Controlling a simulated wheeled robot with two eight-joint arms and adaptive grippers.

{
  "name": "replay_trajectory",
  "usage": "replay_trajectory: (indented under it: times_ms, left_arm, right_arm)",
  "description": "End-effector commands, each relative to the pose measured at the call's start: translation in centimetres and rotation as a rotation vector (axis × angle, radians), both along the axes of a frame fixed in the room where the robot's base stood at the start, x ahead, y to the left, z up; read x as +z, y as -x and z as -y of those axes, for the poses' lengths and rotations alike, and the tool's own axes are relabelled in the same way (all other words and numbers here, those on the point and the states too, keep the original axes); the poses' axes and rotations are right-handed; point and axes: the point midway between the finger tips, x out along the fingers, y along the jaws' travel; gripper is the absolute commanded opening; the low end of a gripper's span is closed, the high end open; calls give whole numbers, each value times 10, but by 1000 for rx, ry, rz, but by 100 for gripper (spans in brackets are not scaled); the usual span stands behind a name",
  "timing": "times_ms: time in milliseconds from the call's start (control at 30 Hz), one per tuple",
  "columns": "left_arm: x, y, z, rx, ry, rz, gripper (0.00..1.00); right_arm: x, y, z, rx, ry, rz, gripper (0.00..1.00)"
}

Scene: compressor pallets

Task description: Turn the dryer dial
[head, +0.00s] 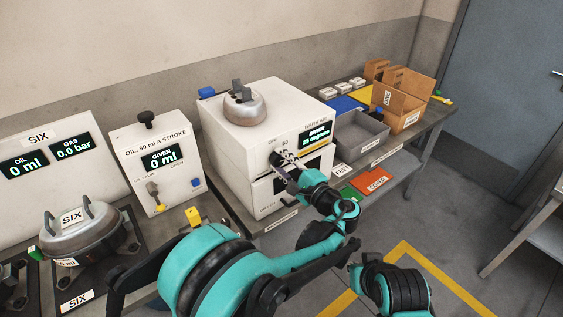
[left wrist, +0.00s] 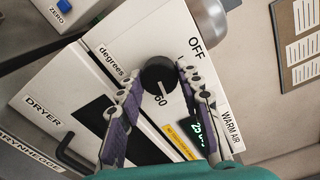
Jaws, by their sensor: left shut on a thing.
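The dryer (head: 248,150) is a white box on the bench with a lit display reading about 25 degrees. Its round black dial (left wrist: 158,76) shows in the left wrist view, with OFF on one side and 60 on the other. The dial's white mark points towards the 60. My left gripper (head: 282,162) reaches the dryer's front panel in the head view. In the left wrist view its two purple-grey fingers (left wrist: 160,72) lie on either side of the dial, shut on it. In the head view the fingers partly hide the dial. My right gripper is out of view.
A metal pot (head: 244,106) stands on top of the dryer. The oil dispenser (head: 158,160) stands to the left. A grey bin (head: 360,136) and cardboard box (head: 402,98) stand to the right. Red and green cards (head: 370,182) lie on a shelf below the bench.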

Motion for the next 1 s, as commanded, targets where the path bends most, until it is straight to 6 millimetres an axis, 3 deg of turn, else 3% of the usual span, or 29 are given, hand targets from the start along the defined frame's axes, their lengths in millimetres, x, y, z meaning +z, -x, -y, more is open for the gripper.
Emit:
replay_trajectory:
  times_ms: [1000]
  left_arm:
    - [-1,0,-1,3,-779,-564,6]
  right_arm:
    - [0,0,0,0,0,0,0]
